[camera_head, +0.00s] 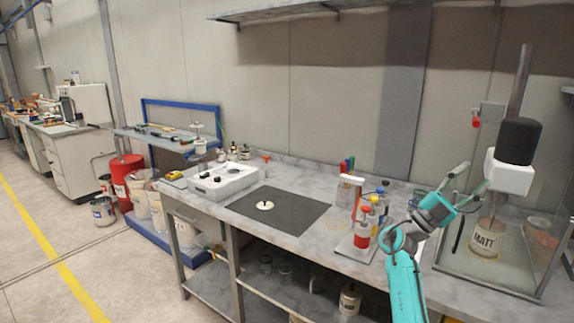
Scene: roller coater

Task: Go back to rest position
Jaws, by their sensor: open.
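My teal and grey arm rises from the bottom right of the view over the front of the workbench (285,185). My gripper (472,186) is at its upper end, pointing right, with its grey fingers apart and nothing seen between them.
A black-topped white mixer head (513,170) hangs over the can. A rack with red- and yellow-capped bottles (363,225) stands left of my arm. A dark mat (285,215) holds a small white disc (264,205). A white tray (223,182) is farther left.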

